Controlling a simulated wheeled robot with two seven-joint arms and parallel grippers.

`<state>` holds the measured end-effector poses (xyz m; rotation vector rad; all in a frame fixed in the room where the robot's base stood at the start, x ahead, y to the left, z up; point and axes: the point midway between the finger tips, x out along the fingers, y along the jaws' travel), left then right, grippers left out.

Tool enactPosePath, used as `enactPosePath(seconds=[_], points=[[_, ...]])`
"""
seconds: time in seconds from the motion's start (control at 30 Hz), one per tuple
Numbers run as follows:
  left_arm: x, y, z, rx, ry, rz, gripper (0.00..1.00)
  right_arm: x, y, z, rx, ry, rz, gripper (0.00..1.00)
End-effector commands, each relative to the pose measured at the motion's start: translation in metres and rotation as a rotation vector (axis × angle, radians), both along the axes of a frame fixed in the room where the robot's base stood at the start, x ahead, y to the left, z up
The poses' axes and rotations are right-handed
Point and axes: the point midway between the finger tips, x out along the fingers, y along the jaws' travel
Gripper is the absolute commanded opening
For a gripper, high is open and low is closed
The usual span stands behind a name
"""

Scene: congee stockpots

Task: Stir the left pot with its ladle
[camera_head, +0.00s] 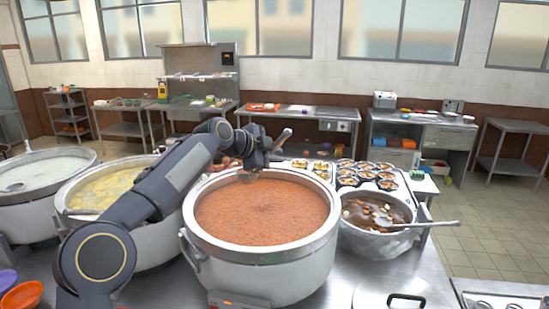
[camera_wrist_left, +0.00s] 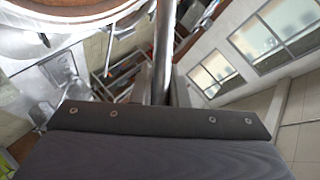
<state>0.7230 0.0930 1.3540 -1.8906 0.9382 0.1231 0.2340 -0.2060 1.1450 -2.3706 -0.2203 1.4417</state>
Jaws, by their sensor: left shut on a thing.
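My left gripper (camera_head: 264,150) is over the far rim of the large pot of reddish-brown congee (camera_head: 262,258). It is shut on a metal ladle handle (camera_head: 283,138), whose upper end sticks out up and to the right. The handle also shows as a steel rod in the left wrist view (camera_wrist_left: 163,50). The ladle's bowl is hidden, so I cannot tell how deep it sits. My right gripper is not in view.
A smaller pot of dark broth (camera_head: 375,238) with a ladle (camera_head: 425,224) stands at the right, close to the reddish-brown pot. Filled bowls (camera_head: 366,173) stand behind it. A pot lid (camera_head: 398,297) lies at the front right. Orange (camera_head: 22,295) and purple bowls sit front left.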

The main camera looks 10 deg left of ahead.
Motion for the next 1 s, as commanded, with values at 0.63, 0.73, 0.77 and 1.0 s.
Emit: enactPosePath(seconds=[0.63, 0.73, 0.77, 1.0], points=[[0.0, 0.0, 0.001, 0.077, -0.115, 0.0, 0.0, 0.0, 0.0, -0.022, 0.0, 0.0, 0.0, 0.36], [0.0, 0.0, 0.002, 0.078, -0.114, 0.001, 0.0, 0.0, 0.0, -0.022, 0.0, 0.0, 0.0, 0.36], [0.0, 0.0, 0.002, 0.077, -0.115, 0.0, 0.0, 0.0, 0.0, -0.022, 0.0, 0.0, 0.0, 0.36], [0.0, 0.0, 0.001, 0.076, -0.114, 0.0, 0.0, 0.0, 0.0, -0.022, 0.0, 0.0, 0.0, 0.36]])
